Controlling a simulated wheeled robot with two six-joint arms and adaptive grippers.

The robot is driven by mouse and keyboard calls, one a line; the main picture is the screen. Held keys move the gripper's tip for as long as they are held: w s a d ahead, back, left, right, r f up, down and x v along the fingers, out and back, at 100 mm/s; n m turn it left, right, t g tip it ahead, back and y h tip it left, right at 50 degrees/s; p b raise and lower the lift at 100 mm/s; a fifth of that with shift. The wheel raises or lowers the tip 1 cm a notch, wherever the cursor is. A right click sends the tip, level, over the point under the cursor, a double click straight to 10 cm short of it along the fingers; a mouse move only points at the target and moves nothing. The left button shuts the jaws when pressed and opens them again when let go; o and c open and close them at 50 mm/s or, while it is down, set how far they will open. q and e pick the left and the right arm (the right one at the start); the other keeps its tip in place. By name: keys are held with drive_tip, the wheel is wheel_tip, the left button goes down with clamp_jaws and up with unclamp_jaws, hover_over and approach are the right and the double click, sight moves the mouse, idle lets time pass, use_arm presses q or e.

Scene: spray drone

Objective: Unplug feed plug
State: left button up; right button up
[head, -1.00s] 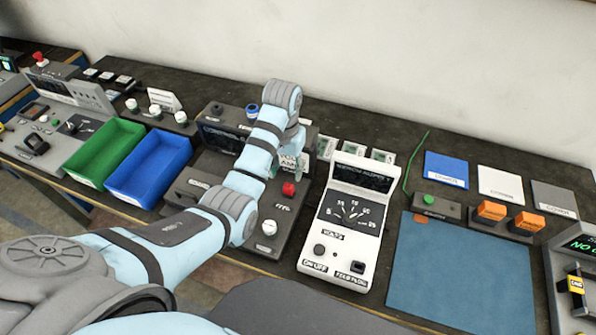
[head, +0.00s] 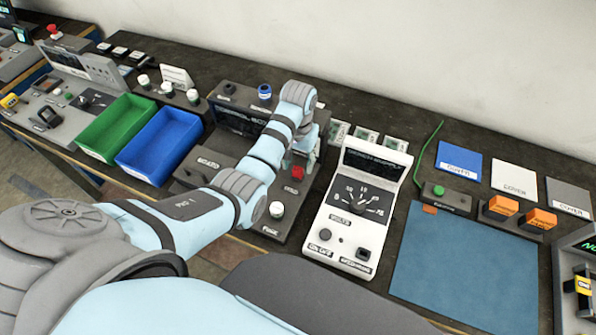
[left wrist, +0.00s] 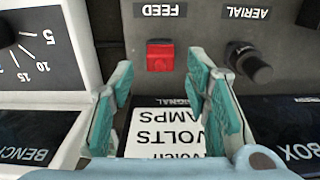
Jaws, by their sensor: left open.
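The red feed plug (head: 297,172) sits in the dark grey control box (head: 232,190), just right of centre. In the left wrist view, the red plug (left wrist: 160,56) is below the upside-down FEED label (left wrist: 161,10). My left gripper (head: 299,160) is open and empty over the box, close to the plug. In the left wrist view its two teal fingers (left wrist: 158,72) stand apart, one on each side of the plug in the picture, not visibly touching it. My right gripper is out of view.
A black knob-like aerial plug (left wrist: 250,62) is close beside the right finger. A white bench supply (head: 357,208) stands right of the box. A green bin (head: 90,150) and blue bin (head: 165,178) are to the left. A blue mat (head: 450,265) is clear.

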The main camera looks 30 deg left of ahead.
sight(298, 169)
use_arm(q)
drive_tip(key=shift+s+f+b, duration=0.15)
drive_tip(key=shift+f+b, duration=0.05)
drive_tip(key=shift+f, duration=0.35)
drive_tip(key=shift+s+f+b, duration=0.15)
drive_tip(key=shift+f+b, duration=0.05)
drive_tip(key=shift+f, duration=0.7)
drive_tip(key=shift+w+f, duration=0.1)
drive_tip(key=shift+w, duration=0.05)
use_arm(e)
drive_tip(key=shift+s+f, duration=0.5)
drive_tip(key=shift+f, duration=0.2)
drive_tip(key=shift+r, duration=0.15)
use_arm(q)
drive_tip(key=shift+p, duration=0.4)
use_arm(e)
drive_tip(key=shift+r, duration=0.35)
use_arm(q)
drive_tip(key=shift+p, duration=0.35)
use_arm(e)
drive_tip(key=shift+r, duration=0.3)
